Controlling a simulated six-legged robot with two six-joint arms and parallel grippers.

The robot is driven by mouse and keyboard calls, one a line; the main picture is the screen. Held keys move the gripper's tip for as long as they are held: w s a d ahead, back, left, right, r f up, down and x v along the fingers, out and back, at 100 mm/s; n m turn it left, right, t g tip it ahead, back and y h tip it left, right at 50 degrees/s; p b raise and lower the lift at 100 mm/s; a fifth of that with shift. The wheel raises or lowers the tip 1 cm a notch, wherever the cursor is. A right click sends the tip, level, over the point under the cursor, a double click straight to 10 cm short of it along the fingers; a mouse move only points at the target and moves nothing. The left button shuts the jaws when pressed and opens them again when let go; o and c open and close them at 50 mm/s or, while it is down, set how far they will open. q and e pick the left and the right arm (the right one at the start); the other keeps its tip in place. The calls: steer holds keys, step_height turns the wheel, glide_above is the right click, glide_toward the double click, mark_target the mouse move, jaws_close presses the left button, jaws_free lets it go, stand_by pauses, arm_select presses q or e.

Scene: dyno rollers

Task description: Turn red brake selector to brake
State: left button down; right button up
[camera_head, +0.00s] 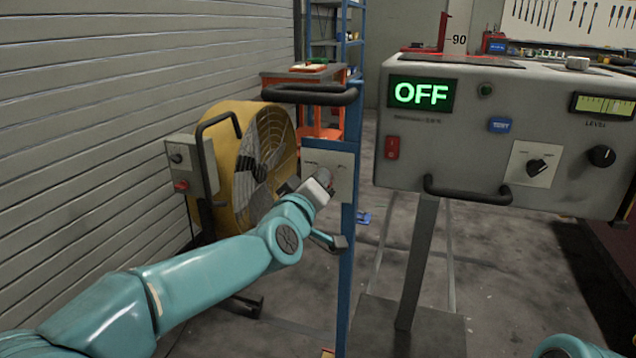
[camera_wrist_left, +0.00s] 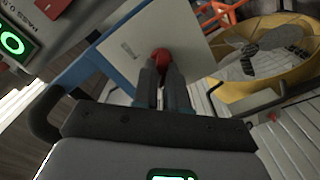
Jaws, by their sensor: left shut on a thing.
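The red brake selector (camera_wrist_left: 161,56) is a small red knob on a pale plate, seen in the left wrist view between my left fingertips. My left gripper (camera_wrist_left: 161,78) is shut on it. In the head view my left gripper (camera_head: 325,180) is at the pale plate (camera_head: 343,165) on the blue post (camera_head: 347,240), and it hides most of the knob. The markings on the plate are too small to read. Only a teal part of my right arm shows at the bottom right; its gripper is out of view.
A grey console (camera_head: 460,150) with a green OFF display (camera_head: 421,94) and a black handle stands to the right. A yellow fan (camera_head: 225,150) and a grey switch box (camera_head: 180,165) stand behind on the left.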

arm_select(q)
steer(key=c, duration=1.2)
jaws_free()
steer(key=shift+o, duration=0.2)
steer(key=p+v, duration=0.1)
steer(key=v, duration=1.5)
steer(key=shift+s, duration=0.15)
